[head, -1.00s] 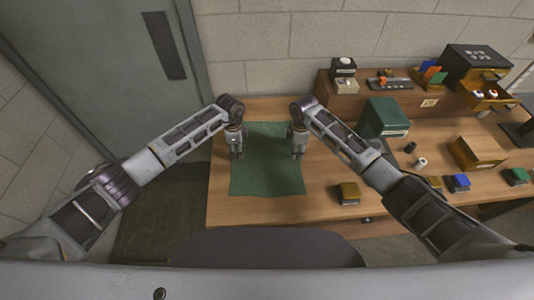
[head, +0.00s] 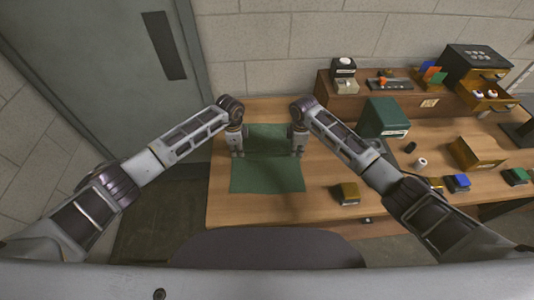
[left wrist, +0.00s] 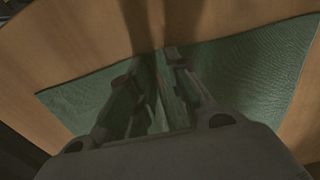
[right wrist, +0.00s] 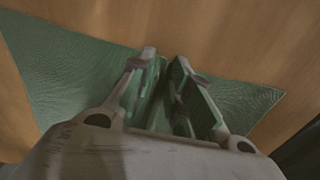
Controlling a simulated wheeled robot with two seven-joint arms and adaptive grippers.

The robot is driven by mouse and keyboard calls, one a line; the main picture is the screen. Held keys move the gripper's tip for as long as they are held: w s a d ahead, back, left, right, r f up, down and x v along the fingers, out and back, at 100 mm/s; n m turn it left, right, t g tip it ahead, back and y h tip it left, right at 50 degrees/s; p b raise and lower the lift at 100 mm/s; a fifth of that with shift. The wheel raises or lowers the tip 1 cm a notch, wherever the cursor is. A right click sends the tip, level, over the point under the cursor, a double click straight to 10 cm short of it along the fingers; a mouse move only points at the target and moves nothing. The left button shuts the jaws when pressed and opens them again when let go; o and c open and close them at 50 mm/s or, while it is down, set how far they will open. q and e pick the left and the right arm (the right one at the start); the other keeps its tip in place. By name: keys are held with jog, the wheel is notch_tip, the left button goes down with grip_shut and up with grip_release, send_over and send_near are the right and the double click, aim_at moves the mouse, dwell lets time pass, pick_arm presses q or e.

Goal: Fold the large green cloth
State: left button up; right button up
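The large green cloth (head: 267,178) lies on the wooden table. A crosswise crease or ridge runs between my two grippers, and the part behind it looks darker. My left gripper (head: 238,155) is at the cloth's left side and my right gripper (head: 298,155) at its right side. In the left wrist view, the left fingers (left wrist: 160,75) are close together with green cloth (left wrist: 255,65) between and around them. In the right wrist view, the right fingers (right wrist: 165,70) are also drawn together at the edge of the cloth (right wrist: 65,80). The pinched cloth is partly hidden by the fingers.
A dark green box (head: 384,117), a white cylinder (head: 421,163) and an open tan box (head: 477,153) stand farther right. The table's front edge is just before the cloth; a wall stands behind.

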pick_arm(q)
jog(key=shift+f, duration=0.2)
grip_shut()
pick_arm(e)
jog(key=shift+s+f, duration=0.1)
jog(key=shift+f, duration=0.1)
grip_shut()
pick_arm(q)
jog(key=shift+s, duration=0.1)
pick_arm(e)
jog(key=shift+d, duration=0.1)
pick_arm(q)
jog(key=shift+a+r, duration=0.1)
jog(key=shift+r, duration=0.1)
pick_arm(e)
jog(key=shift+r, duration=0.15)
